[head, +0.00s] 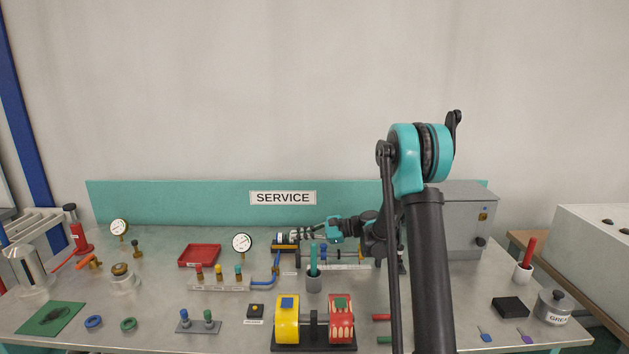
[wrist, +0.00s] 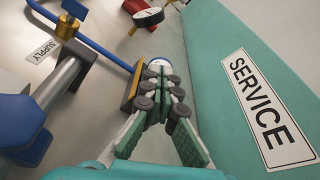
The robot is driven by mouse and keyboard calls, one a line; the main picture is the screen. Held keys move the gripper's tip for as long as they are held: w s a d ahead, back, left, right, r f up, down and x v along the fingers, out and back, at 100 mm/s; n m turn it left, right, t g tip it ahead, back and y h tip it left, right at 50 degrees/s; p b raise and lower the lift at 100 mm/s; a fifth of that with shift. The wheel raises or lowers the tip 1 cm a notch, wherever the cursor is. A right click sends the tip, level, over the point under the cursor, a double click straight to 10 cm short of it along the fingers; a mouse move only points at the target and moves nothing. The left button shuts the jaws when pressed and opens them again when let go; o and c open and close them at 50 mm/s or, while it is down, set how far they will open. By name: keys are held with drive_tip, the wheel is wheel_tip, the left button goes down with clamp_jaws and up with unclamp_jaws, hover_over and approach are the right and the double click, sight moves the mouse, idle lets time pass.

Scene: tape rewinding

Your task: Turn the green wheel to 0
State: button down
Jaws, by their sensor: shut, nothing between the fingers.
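No wheel that is plainly green stands out, so I cannot tell which one is meant. A small green ring (head: 128,325) lies flat at the front left. My gripper (head: 293,237) is shut and empty, reaching left along the back of the bench. In the wrist view its fingertips (wrist: 160,70) are close to a brown block (wrist: 133,86); contact is unclear.
A teal backboard with a SERVICE sign (wrist: 265,110) runs close beside my gripper. Gauge (head: 242,242) and red tray (head: 200,256) are left. A grey box (head: 468,225) stands right.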

drive_tip(key=shift+w+r, duration=0.1)
drive_tip(key=shift+w, duration=0.1)
drive_tip(key=shift+r, duration=0.15)
drive_tip(key=shift+s+r, duration=0.2)
drive_tip(key=shift+d, duration=3.05)
